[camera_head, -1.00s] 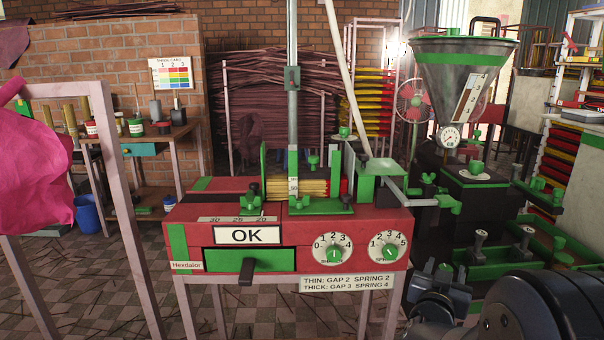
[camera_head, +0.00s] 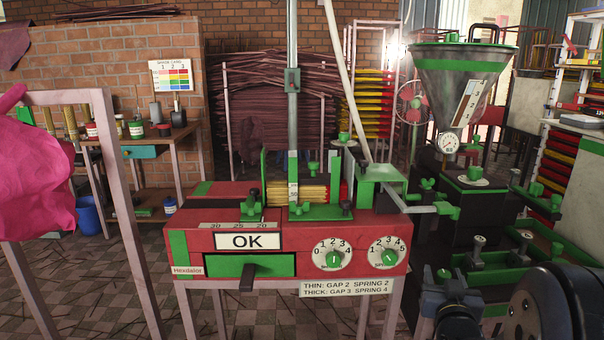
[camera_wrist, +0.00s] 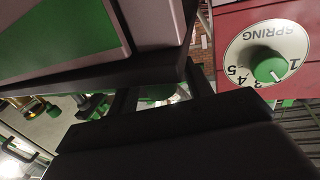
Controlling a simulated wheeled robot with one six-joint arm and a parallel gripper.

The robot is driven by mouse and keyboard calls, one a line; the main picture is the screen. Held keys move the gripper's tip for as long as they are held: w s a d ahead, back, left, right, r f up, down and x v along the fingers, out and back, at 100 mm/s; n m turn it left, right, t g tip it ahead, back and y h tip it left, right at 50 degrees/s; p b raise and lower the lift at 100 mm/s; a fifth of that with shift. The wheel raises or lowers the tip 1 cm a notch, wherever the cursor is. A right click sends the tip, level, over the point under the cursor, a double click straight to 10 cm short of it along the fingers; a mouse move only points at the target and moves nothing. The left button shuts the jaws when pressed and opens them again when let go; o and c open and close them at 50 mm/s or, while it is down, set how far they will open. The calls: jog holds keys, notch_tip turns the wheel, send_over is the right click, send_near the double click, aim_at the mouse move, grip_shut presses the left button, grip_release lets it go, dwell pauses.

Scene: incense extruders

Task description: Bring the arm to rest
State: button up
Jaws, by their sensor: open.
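My arm shows dark at the lower right of the head view, with its black wrist part (camera_head: 450,300) in front of the green trays; my fingertips cannot be made out there. In the wrist view my gripper (camera_wrist: 150,94) shows as dark bars with a gap between them. It is open, and I see nothing held in the gap.
A funnel machine (camera_head: 455,85) with a gauge stands behind my arm. Green trays (camera_head: 480,270) with small fittings lie close by. A pink frame (camera_head: 115,160) with pink cloth (camera_head: 35,190) stands at left. Tiled floor (camera_head: 120,300) shows between that frame and the red machine.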

jog(key=shift+r+n+t+y+p, duration=0.15)
jog(key=shift+n+t+y+p, duration=0.15)
jog(key=shift+n+y+p, duration=0.8)
jog(key=n+y+p, duration=0.1)
jog(key=y+p, duration=0.1)
jog(key=y, duration=0.2)
jog(key=shift+n+p, duration=0.4)
jog(key=shift+n+y+p, duration=0.75)
jog(key=shift+n+y, duration=0.05)
jog(key=shift+y, duration=0.5)
jog(key=shift+n+g+y, duration=0.3)
jog(key=shift+g+y, duration=0.1)
